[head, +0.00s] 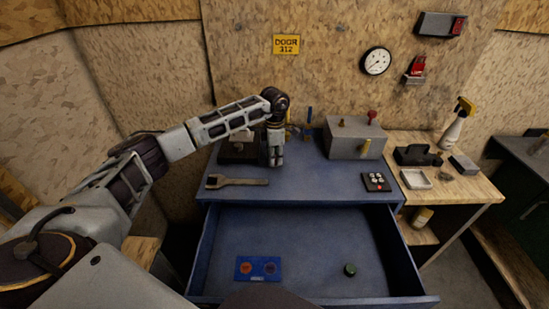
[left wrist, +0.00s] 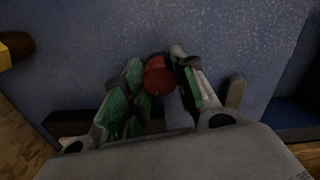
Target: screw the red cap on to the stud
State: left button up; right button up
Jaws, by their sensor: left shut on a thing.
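My left gripper (head: 276,162) points down over the blue bench top, near its back left. In the left wrist view the red cap (left wrist: 158,75) sits between the green-padded fingers of the left gripper (left wrist: 160,84), which is shut on it. The fingers hide the cap in the head view. A short brass-coloured post (head: 341,122) stands on the grey box (head: 352,138) to the right of the gripper; I cannot tell whether it is the stud. My right gripper is not in view.
A red-topped knob (head: 372,115) also stands on the grey box. A wrench (head: 236,181) and a dark keypad (head: 376,182) lie on the bench top. The drawer (head: 312,221) below is open, holding a green knob (head: 349,269) and a blue plate (head: 258,269).

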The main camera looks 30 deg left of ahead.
pick_arm(q)
jog(key=shift+r+m+b, duration=0.1)
jog(key=shift+m+b, duration=0.3)
jog(key=shift+m, duration=1.5)
jog(key=o, duration=1.1)
jog(key=shift+c, duration=0.6)
jog(key=shift+n, duration=0.3)
